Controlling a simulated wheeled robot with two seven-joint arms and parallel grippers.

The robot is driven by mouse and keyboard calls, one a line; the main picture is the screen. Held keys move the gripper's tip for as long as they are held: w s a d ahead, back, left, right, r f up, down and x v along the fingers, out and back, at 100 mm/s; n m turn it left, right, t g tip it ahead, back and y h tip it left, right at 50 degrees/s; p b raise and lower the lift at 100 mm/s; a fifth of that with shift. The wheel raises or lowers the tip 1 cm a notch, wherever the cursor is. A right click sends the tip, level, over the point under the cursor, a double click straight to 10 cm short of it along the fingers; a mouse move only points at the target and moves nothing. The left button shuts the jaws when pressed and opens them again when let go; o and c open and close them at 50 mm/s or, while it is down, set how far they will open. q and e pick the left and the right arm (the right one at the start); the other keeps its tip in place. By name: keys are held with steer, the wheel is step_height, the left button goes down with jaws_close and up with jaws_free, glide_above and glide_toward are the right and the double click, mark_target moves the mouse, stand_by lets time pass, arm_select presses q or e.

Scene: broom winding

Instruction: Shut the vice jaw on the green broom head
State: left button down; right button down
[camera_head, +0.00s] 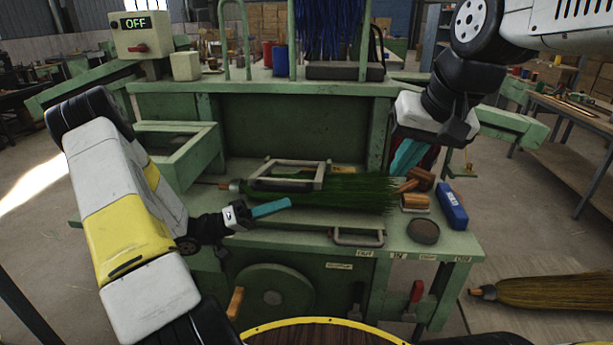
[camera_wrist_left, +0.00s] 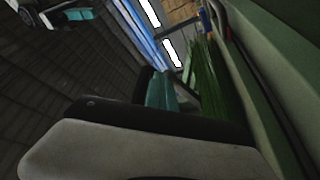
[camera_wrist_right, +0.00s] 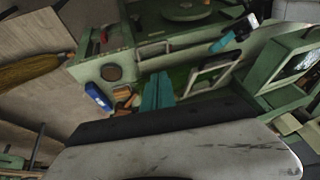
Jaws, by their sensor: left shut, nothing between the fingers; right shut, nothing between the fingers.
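The green broom head (camera_head: 350,195) lies along the bench, its bristles pointing right; it also shows in the left wrist view (camera_wrist_left: 208,85). A grey metal frame (camera_head: 322,174), which looks like the vice jaw, sits over the broom's left part; whether it touches the bristles I cannot tell. It also shows in the right wrist view (camera_wrist_right: 229,66). My left gripper (camera_head: 271,208) is shut and empty, just in front of the broom's left part, below the frame in the picture. My right gripper (camera_head: 405,156) is shut and empty, above the bristles' right end.
A grey handle (camera_head: 357,238) is at the bench's front edge. A blue box (camera_head: 452,206), a dark round tin (camera_head: 423,231) and brown blocks (camera_head: 415,201) crowd the right end. A straw broom (camera_head: 550,291) lies at lower right. A control box (camera_head: 140,36) reads OFF.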

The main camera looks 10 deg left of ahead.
steer(key=w+a+r+g, duration=0.2)
steer(key=w+a, duration=0.4)
steer(key=a, duration=0.2)
steer(key=h, duration=0.1)
glide_toward(306, 191)
steer(key=shift+g, duration=0.3)
steer(key=x, duration=0.2)
steer(key=w+x, duration=0.1)
steer(key=x, duration=0.3)
steer(key=shift+w+a, duration=0.2)
steer(key=shift+a, duration=0.1)
steer(key=shift+f, duration=0.1)
